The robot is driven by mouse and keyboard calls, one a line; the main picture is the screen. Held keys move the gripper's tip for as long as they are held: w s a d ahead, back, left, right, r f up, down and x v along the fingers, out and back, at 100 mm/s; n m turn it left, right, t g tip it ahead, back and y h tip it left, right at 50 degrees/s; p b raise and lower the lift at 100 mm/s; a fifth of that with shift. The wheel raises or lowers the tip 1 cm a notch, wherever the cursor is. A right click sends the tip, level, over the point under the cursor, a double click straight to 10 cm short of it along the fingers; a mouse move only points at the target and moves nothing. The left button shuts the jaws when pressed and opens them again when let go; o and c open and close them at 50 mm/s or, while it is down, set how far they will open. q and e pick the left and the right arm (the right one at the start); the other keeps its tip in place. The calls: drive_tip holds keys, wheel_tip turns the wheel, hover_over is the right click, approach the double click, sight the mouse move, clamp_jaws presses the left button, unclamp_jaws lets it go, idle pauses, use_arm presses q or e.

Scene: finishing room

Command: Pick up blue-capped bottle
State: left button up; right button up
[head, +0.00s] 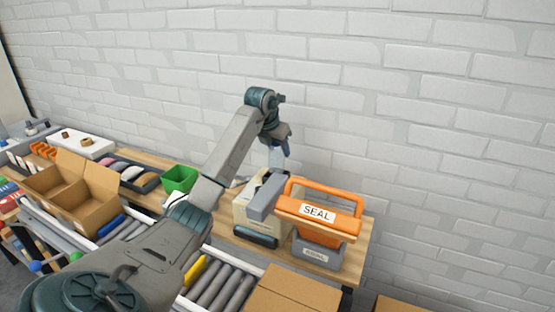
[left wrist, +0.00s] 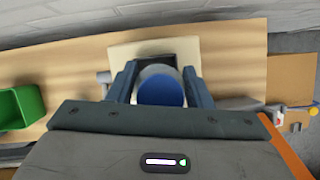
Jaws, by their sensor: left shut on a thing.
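The blue-capped bottle (left wrist: 162,88) shows in the left wrist view as a round blue cap with a pale rim, seen end-on between the two fingers. My left gripper (left wrist: 158,84) is shut on it, one finger on each side. In the head view my left gripper (head: 281,147) is raised over the back table, above the beige box-shaped device. Most of the bottle is hidden there by the gripper and wrist. My right gripper is not in view.
The beige device (head: 243,211) stands beside the orange sealer marked SEAL (head: 318,210) on the wooden table. A green bin (head: 179,179), an open cardboard box (head: 72,196) and a roller conveyor (head: 214,284) lie to the left and front. A white brick wall (head: 400,110) stands behind.

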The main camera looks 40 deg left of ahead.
use_arm(q)
drive_tip(key=s+r+b, duration=0.1)
drive_tip(key=s+b, duration=0.6)
drive_tip(key=s, duration=0.9)
drive_tip(key=shift+d+b, duration=0.3)
drive_tip(key=shift+d, duration=0.1)
